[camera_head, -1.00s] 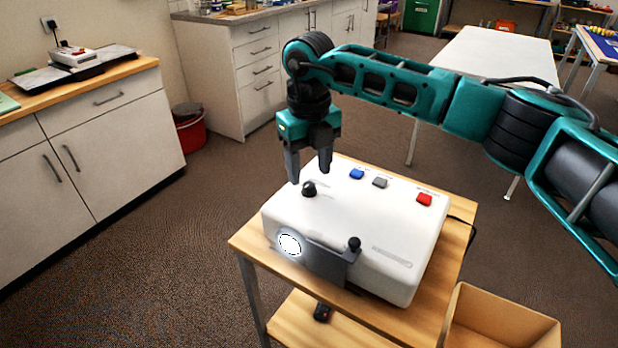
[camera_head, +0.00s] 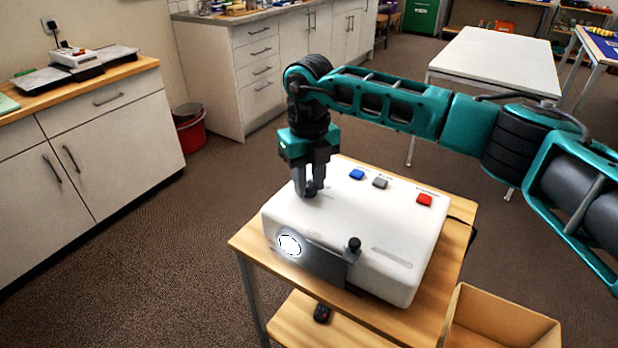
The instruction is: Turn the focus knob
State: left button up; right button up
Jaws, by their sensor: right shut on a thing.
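A white projector (camera_head: 385,235) stands on a small wooden table, its round lens (camera_head: 289,245) glowing at the front left. My right gripper (camera_head: 311,190) points down at the top of the projector, above the lens, and is shut on the black focus knob there. The fingers hide nearly all of the knob, so I cannot tell how it is turned. A dark plate (camera_head: 325,263) with a small black knob (camera_head: 354,244) sits on the front beside the lens. My left gripper is not in view.
Blue (camera_head: 357,174), grey (camera_head: 380,182) and red (camera_head: 424,200) buttons sit on the projector's top, right of my gripper. An open wooden box (camera_head: 500,318) is at the lower right. A black object (camera_head: 322,313) lies on the lower shelf.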

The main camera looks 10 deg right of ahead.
aim_at(309, 184)
grip_shut()
jog(key=shift+n+b, duration=0.3)
jog(key=shift+n, duration=1.2)
jog(key=o, duration=0.8)
grip_release()
jog(key=shift+c, duration=0.2)
notch_tip(309, 184, up, 13)
